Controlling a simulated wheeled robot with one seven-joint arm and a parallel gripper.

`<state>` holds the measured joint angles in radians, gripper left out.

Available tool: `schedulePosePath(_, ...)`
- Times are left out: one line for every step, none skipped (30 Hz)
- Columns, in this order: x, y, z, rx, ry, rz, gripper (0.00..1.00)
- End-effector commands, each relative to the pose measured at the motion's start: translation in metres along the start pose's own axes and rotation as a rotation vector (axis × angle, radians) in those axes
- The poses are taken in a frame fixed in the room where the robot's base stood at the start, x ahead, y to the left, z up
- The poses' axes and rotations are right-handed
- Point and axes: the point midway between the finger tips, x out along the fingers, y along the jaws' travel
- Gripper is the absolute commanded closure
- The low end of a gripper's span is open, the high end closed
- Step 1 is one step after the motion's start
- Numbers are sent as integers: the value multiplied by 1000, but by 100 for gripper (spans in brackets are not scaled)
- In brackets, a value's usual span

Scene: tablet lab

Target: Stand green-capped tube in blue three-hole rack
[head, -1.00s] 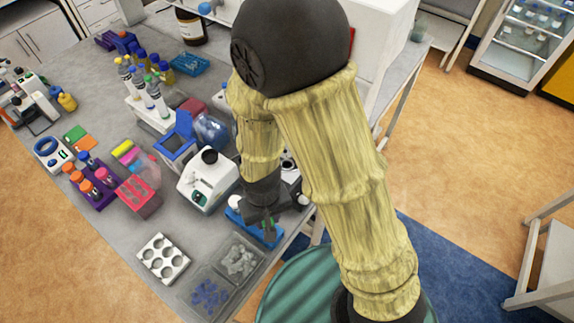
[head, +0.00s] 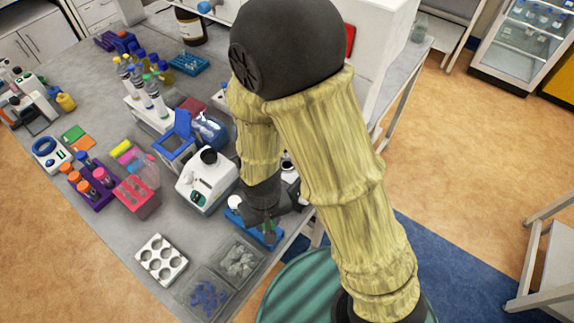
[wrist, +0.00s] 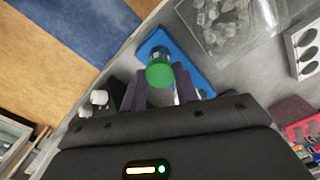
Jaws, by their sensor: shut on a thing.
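The green-capped tube (wrist: 160,72) is between my gripper's fingers in the wrist view, seen cap first. My gripper (wrist: 159,84) is shut on it. The blue rack (wrist: 199,79) lies beyond the tube, which overlaps it in this view. In the head view the blue rack (head: 270,240) sits near the table's front edge, with my gripper (head: 268,221) right over it. My arm and gripper hide much of the rack there. The tube's lower end is hidden, so I cannot tell whether it is inside a hole.
Clear trays, one with blue pieces (head: 208,296) and one with pale pieces (head: 238,262), lie beside the rack. A white device (head: 205,183) and a white holed block (head: 161,259) stand to the left. The floor drops away past the table edge.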

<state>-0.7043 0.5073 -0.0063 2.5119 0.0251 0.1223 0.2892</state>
Motion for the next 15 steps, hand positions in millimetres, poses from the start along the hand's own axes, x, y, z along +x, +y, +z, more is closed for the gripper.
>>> schedulePosePath(0,0,0,0,0,0,85)
schedulePosePath(0,0,0,0,0,0,66)
schedulePosePath(0,0,0,0,0,0,58)
schedulePosePath(0,0,0,0,0,0,52)
schedulePosePath(0,0,0,0,0,0,47)
schedulePosePath(0,0,0,0,0,0,45)
schedulePosePath(0,0,0,0,0,0,45)
schedulePosePath(0,0,0,0,0,0,45)
schedulePosePath(0,0,0,0,0,0,45)
schedulePosePath(0,0,0,0,0,0,45)
schedulePosePath(0,0,0,0,0,0,45)
schedulePosePath(0,0,0,0,0,0,45)
schedulePosePath(0,0,0,0,0,0,45)
schedulePosePath(0,0,0,0,0,0,45)
schedulePosePath(-1,0,0,0,0,0,45)
